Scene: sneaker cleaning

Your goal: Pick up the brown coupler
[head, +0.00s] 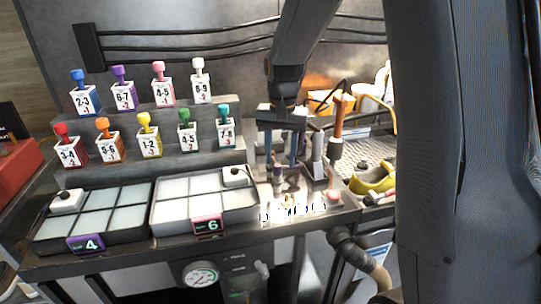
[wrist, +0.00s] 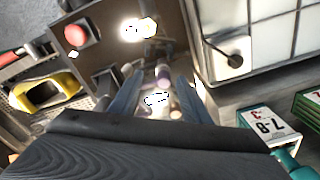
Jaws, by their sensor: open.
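My gripper (head: 282,163) is open and points down over the bright stand at the right end of the bench. Its two blue fingers show in the wrist view (wrist: 160,82), with a gap between them. Small upright pieces stand below and between the fingers. One has a purplish-brown top (wrist: 163,72), and a tan-brown piece (wrist: 175,106) is close to the right finger. In the head view a small brownish piece (head: 279,184) stands just under the fingertips. Glare and the fingers partly hide these pieces, and I cannot tell for certain which one is the brown coupler.
Two compartment trays (head: 148,208) lie to the left, with numbered bottles (head: 150,142) on steps behind. An orange-handled tool (head: 338,118) stands upright right of my gripper. A yellow item (head: 372,181) lies farther right. A red button (wrist: 76,35) is near the stand.

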